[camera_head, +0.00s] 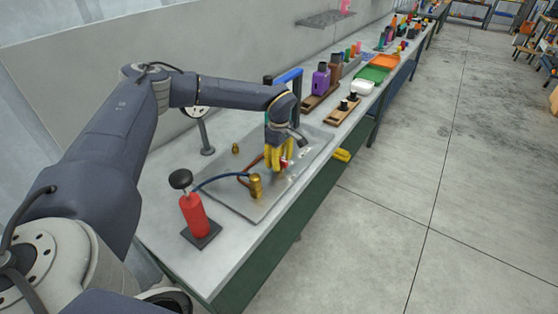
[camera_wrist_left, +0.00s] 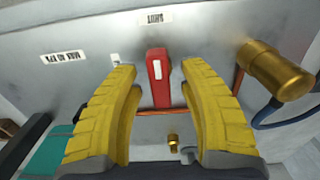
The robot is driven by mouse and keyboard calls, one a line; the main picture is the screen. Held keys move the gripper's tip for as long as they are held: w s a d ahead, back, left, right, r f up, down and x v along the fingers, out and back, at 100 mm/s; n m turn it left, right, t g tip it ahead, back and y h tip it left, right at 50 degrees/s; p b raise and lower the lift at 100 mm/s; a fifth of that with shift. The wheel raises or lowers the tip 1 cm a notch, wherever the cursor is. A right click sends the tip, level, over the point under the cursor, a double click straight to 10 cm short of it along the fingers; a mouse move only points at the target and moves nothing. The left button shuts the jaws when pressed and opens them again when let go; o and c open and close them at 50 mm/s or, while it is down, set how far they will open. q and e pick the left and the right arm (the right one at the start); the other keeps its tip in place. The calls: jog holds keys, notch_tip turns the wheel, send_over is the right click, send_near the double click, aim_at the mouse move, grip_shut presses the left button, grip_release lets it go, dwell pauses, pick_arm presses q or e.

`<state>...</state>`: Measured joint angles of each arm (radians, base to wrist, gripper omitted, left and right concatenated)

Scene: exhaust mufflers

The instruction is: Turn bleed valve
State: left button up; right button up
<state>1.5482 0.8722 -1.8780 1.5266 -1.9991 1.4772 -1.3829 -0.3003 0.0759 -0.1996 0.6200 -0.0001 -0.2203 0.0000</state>
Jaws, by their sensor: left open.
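The bleed valve's red handle with a white stripe (camera_wrist_left: 158,80) is in the left wrist view, between and ahead of my two yellow fingers. In the head view only a bit of red (camera_head: 285,163) shows at the fingertips. My left gripper (camera_head: 279,168) points down over the grey plate (camera_head: 225,188). Its fingers are apart, one on each side of the handle, in the left wrist view (camera_wrist_left: 160,82); I cannot tell whether they touch it. A "SHUT" label (camera_wrist_left: 156,18) is on the plate beyond the handle. My right gripper is not in view.
A brass cylinder (camera_head: 256,186) with a dark blue hose stands on the plate, close to the gripper. A red hand pump (camera_head: 193,213) stands at the near end. A blue frame (camera_head: 290,88) rises behind the gripper. Bottles and trays line the far bench.

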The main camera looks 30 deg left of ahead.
pick_arm(q)
jog(key=shift+o, duration=0.2)
grip_shut()
jog(key=shift+n, duration=0.4)
jog(key=n, duration=0.4)
jog(key=shift+f, duration=0.1)
jog(key=n, duration=0.4)
jog(key=shift+n, duration=0.3)
jog(key=n, duration=0.4)
jog(key=shift+s, duration=0.1)
jog(key=shift+n, duration=2.4)
